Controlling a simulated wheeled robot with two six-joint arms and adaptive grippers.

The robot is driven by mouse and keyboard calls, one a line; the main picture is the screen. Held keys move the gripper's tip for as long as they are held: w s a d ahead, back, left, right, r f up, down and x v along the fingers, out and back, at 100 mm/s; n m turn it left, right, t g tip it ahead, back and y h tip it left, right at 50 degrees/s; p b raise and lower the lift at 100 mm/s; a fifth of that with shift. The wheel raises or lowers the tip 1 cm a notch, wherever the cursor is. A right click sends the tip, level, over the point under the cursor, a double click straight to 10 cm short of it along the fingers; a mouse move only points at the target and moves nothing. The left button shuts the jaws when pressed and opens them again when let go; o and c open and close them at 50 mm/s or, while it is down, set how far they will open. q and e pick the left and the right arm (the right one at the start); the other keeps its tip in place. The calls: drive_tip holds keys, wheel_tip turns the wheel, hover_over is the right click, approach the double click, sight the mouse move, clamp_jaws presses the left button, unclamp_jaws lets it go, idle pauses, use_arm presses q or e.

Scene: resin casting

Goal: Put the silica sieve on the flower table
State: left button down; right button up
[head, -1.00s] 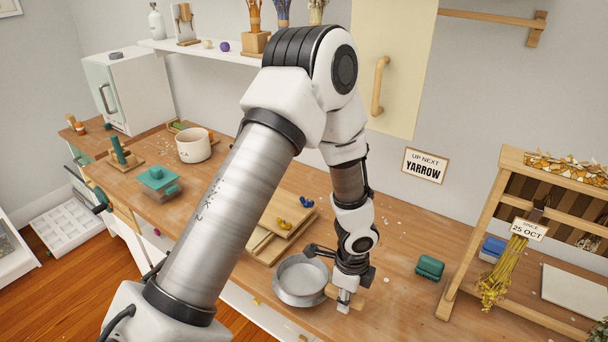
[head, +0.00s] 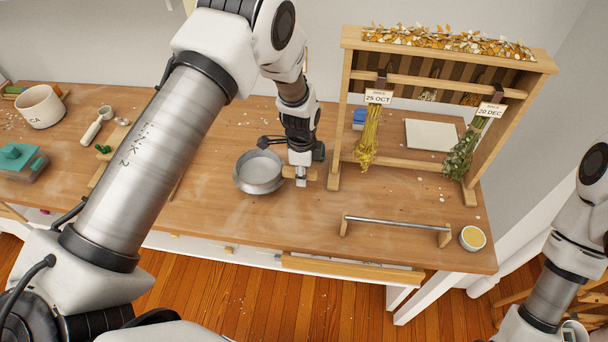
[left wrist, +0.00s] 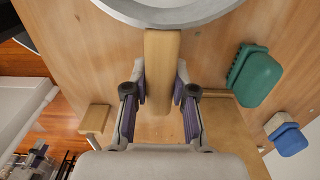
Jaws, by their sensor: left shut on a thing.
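The silica sieve (head: 258,172) is a round grey metal pan with a short wooden handle (left wrist: 162,75). My left gripper (head: 302,178) is shut on that handle, and the pan lies to its left in the head view. In the left wrist view the handle runs between the fingers (left wrist: 162,105), and only part of the pan rim (left wrist: 165,14) shows at the top. The sieve is over the wooden table (head: 215,215); I cannot tell whether it touches. The right arm shows at the right edge, but its gripper is out of view.
A wooden drying rack (head: 333,160) with hanging flower bunches stands just right of the gripper. A metal rail (head: 396,224) and a small yellow-filled bowl (head: 472,238) are at the front right. Free table lies left.

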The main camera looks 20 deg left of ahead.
sight(304, 188)
use_arm(q)
drive_tip(key=f, duration=0.1)
drive_tip(key=f+p, duration=0.1)
drive_tip(key=f, duration=0.1)
drive_tip(key=shift+w+d+f, duration=0.1)
drive_tip(key=shift+w+d, duration=0.05)
drive_tip(key=shift+w, duration=0.25)
drive_tip(key=shift+f, duration=0.25)
drive_tip(key=shift+s+f, duration=0.1)
drive_tip(key=shift+f, duration=0.05)
drive_tip(key=c, duration=1)
unclamp_jaws()
drive_tip(key=shift+o, duration=0.2)
wheel_tip(304, 188, up, 12)
drive_tip(key=b, duration=0.3)
drive_tip(key=shift+f, duration=0.25)
drive_tip(key=shift+r, duration=0.4)
